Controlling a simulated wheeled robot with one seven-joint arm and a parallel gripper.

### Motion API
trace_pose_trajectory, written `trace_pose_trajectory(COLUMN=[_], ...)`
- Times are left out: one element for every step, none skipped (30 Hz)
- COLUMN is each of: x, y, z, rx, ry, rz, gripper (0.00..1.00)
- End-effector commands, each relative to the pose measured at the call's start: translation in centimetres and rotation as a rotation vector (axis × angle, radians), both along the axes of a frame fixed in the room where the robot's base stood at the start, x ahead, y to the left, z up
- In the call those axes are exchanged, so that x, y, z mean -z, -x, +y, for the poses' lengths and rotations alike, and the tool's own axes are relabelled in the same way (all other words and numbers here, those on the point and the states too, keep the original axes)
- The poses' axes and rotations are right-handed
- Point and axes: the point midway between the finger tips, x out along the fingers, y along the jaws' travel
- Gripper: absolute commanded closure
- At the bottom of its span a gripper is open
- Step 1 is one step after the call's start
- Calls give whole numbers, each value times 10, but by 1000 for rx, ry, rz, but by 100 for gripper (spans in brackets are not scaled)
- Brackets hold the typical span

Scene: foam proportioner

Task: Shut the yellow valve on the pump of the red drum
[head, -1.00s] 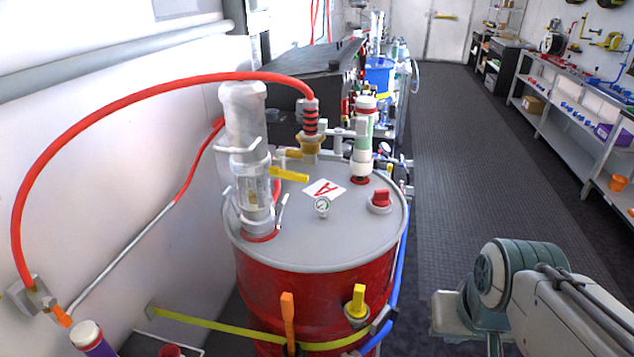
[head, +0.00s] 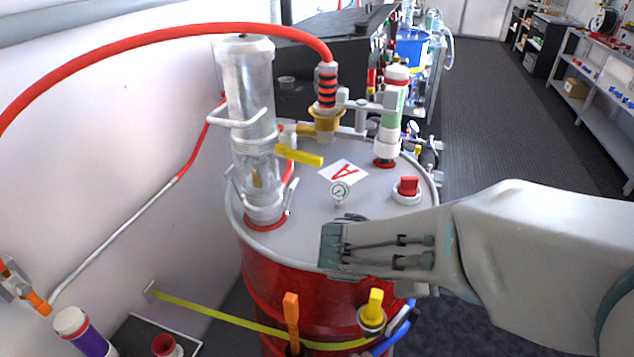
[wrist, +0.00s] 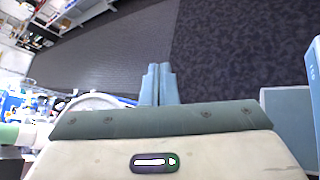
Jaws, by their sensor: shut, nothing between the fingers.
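The red drum (head: 268,262) stands ahead with a grey lid bearing a clear-bodied pump (head: 250,110) at its left. A yellow valve handle (head: 300,155) sticks out to the right from the pump's side, above the lid, tilted slightly down. My gripper shows in the wrist view (wrist: 160,84) with its two fingers together and nothing between them, over dark floor. In the head view my arm reaches in from the right, and its wrist end hangs in front of the drum's near right rim, apart from the yellow handle.
A red hose (head: 170,32) arches from the left wall to a brass fitting (head: 326,118). A pressure gauge (head: 339,191), a red cap (head: 408,187) and a green-white column (head: 391,105) stand on the lid. Another yellow handle (head: 375,302) sits low at the drum's front. The right aisle is clear.

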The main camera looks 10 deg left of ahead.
Motion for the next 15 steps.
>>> trace_pose_trajectory(x=[7,5,4,3,3,2,2,3,3,4,5,5,6,6,7], y=[-13,-19,-27,-31,-34,-36,-35,-34,-30,-27,-23,-18,-14,-11,-7], z=[27,43,67,85,105,131,150,169,192,208,222,238,249,258,267], rx=[-131,-203,-301,-372,-440,-527,-588,-645,-713,-760,-800,-846,-876,-900,-927], ry=[117,186,278,342,403,477,527,572,627,662,693,727,748,766,784], rz=[-1,-12,-30,-49,-70,-101,-127,-153,-188,-214,-237,-267,-286,-304,-323], gripper=[100,100,100,100,100,100,100,100,100,100,100,100,100,100,100])
